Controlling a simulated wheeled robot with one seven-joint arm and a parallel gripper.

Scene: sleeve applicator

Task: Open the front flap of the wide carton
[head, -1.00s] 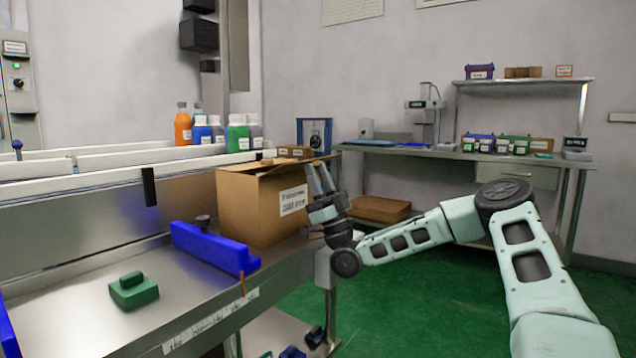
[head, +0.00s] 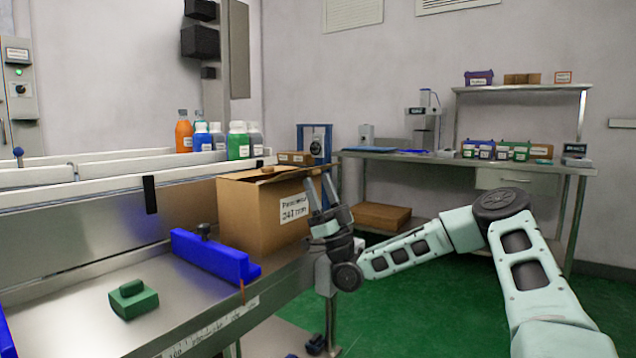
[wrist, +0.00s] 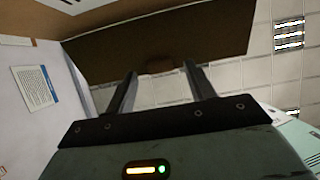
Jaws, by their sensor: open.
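The wide carton (head: 250,215) is a brown cardboard box with a white label, standing on the steel bench at the end of the conveyor. Its top looks partly open, with a flap lying toward the right edge. My gripper (head: 318,192) is at the carton's right side, fingers pointing up, open and empty. In the wrist view a brown cardboard panel (wrist: 160,42), probably a carton flap, spans above the open fingers (wrist: 160,82). It has a darker notch at its lower edge. I cannot tell whether the fingers touch it.
A blue guide block (head: 212,256) stands before the carton, and a green handled block (head: 133,299) lies on the steel bench. Bottles (head: 238,141) stand behind the conveyor rails. A workbench (head: 450,160) with bins is at the back right.

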